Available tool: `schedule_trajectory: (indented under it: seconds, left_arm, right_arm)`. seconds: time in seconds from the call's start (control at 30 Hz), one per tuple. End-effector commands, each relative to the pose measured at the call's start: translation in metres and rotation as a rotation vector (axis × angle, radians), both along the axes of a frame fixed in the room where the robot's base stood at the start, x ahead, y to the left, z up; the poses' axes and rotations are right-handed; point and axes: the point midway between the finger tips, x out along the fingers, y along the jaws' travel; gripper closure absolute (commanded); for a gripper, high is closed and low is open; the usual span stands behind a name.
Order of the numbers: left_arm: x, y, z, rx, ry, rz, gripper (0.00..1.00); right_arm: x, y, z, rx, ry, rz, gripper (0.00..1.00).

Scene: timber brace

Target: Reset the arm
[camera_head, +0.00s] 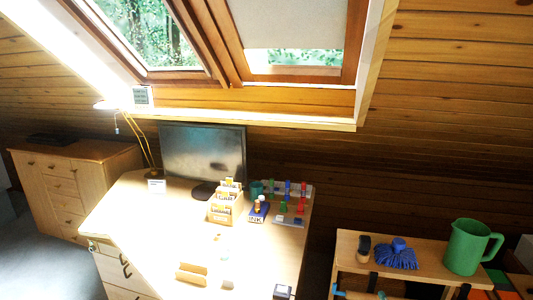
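The task names only my arm, and no part of either arm shows in the head view. Neither my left gripper nor my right gripper is in the frame. Whether they hold anything cannot be seen.
A bright desk (140,217) carries a monitor (203,155), a wooden letter box (224,210), an ink pad (257,212) and a stamp rack. A wooden cabinet (85,151) stands at left.

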Motion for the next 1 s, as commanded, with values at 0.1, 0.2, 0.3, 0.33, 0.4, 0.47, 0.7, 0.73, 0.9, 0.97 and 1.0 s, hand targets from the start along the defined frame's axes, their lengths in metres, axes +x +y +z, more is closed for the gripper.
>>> schedule_trajectory:
  seconds: [0.1, 0.2, 0.3, 0.33, 0.4, 0.47, 0.7, 0.73, 0.9, 0.97, 1.0]
  left_arm:
    - [0.007, -0.001, 0.001, -0.002, -0.012, 0.0, 0.6]
    - [0.007, -0.001, 0.001, -0.002, -0.013, 0.0, 0.6]
    - [0.007, -0.001, 0.001, -0.002, -0.012, 0.0, 0.6]
    - [0.006, -0.001, 0.001, -0.001, -0.011, 0.0, 0.6]
    - [0.005, 0.0, 0.0, -0.001, -0.009, 0.0, 0.6]
    - [0.004, 0.0, 0.0, -0.001, -0.007, 0.0, 0.6]
    - [0.0, 0.0, 0.0, 0.0, 0.0, 0.0, 0.6]
    - [-0.001, 0.0, 0.0, 0.0, 0.001, 0.0, 0.6]
    - [-0.003, 0.0, 0.0, 0.0, 0.005, 0.0, 0.6]
    - [-0.003, 0.0, 0.0, 0.0, 0.005, 0.0, 0.6]
    - [-0.003, 0.0, 0.0, 0.0, 0.005, 0.0, 0.6]
  right_arm:
    - [-0.052, -0.006, -0.072, -0.013, 0.321, -0.038, 0.32]
    - [-0.094, -0.003, -0.111, -0.029, 0.529, -0.021, 0.32]
    - [-0.131, 0.002, -0.137, -0.039, 0.692, 0.011, 0.32]
    - [-0.142, 0.003, -0.144, -0.041, 0.737, 0.022, 0.32]
    - [-0.167, 0.008, -0.156, -0.045, 0.833, 0.052, 0.32]
    - [-0.187, 0.011, -0.165, -0.046, 0.91, 0.081, 0.32]
    - [-0.225, 0.022, -0.206, -0.052, 1.08, 0.159, 0.32]
    - [-0.223, 0.022, -0.213, -0.052, 1.083, 0.159, 0.32]
    - [-0.219, 0.023, -0.261, -0.052, 1.103, 0.161, 0.32]
    - [-0.219, 0.023, -0.281, -0.052, 1.112, 0.162, 0.32]
    - [-0.22, 0.024, -0.295, -0.053, 1.12, 0.162, 0.32]
